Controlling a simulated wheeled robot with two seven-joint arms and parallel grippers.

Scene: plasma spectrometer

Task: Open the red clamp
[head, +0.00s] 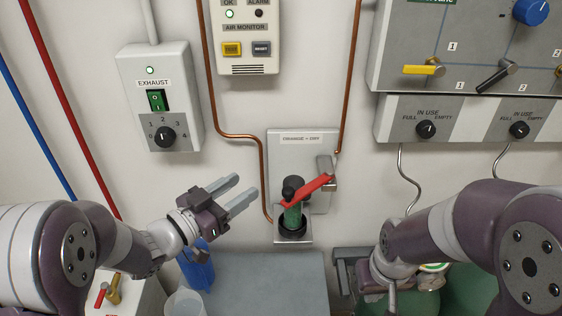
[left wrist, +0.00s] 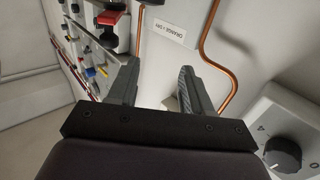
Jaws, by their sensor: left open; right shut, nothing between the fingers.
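The red clamp is a red lever (head: 308,190) slanting up to the right toward a metal bracket (head: 327,175) on the wall plate. It lies across the upper part of a green column with a dark knob (head: 292,187). In the left wrist view the red lever (left wrist: 113,18) shows at the top, beyond the fingertips. My left gripper (head: 240,190) is open and empty, left of the clamp and apart from it; its two fingers frame the wall in the left wrist view (left wrist: 157,85). My right arm is at the lower right, and its gripper is not seen.
Copper pipes (head: 262,175) run down the wall beside the clamp's plate (head: 285,150). An exhaust switch box (head: 180,75) is at the upper left, and a valve panel (head: 465,50) is at the upper right. A blue bottle (head: 197,265) stands below my left gripper, beside a grey surface (head: 265,285).

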